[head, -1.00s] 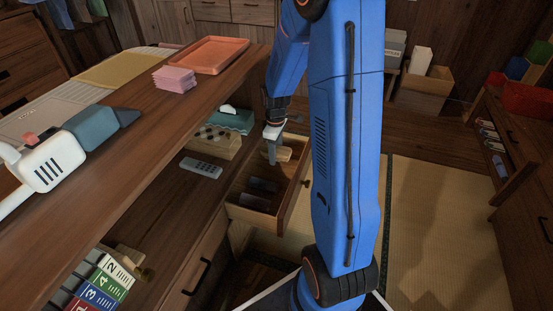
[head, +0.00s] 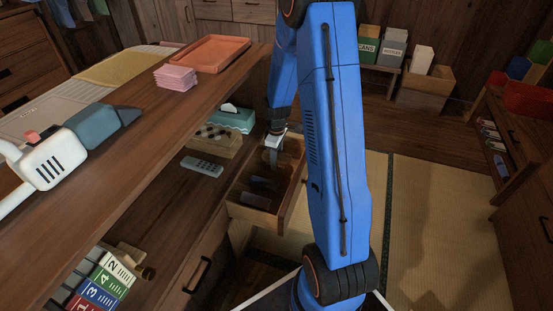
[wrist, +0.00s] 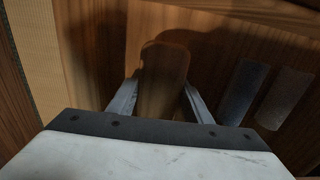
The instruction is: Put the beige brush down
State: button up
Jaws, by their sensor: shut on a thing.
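My gripper (wrist: 158,100) points down into an open wooden drawer (head: 237,212) in the middle of the head view. Its fingers are shut on the beige brush (wrist: 165,65), which looks brown and rounded in shadow in the wrist view. In the head view the brush is too dark and covered to make out well. It is inside or just over the drawer's far part; I cannot tell whether it touches the drawer floor.
Two dark bars (wrist: 242,92) (wrist: 285,98) lie in the drawer beside the brush. Tatami floor (head: 430,230) is clear to the right.

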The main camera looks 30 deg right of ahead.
jog(key=o, duration=1.2)
jog(key=shift+f, duration=0.1)
jog(key=s+a+r+m+t, duration=0.1)
jog(key=s+a+r, duration=0.1)
jog(key=r, duration=0.8)
jog(key=s+a+r+m, duration=0.1)
jog(key=s+a+r, duration=0.2)
jog(key=r, duration=0.8)
jog(key=s+a+r+m+t, duration=0.1)
jog(key=s+a+r+m, duration=0.1)
jog(key=s, duration=0.6)
jog(key=s+a+r+m+t, duration=0.1)
jog(key=s+a+r, duration=0.4)
jog(key=s, duration=0.3)
jog(key=s+a+r+m+t, duration=0.1)
jog(key=s+a+r+m, duration=0.1)
jog(key=s, duration=0.7)
jog(key=shift+a+r+m+t, duration=0.3)
jog(key=shift+a+r+t, duration=0.1)
jog(key=shift+a+r, duration=0.65)
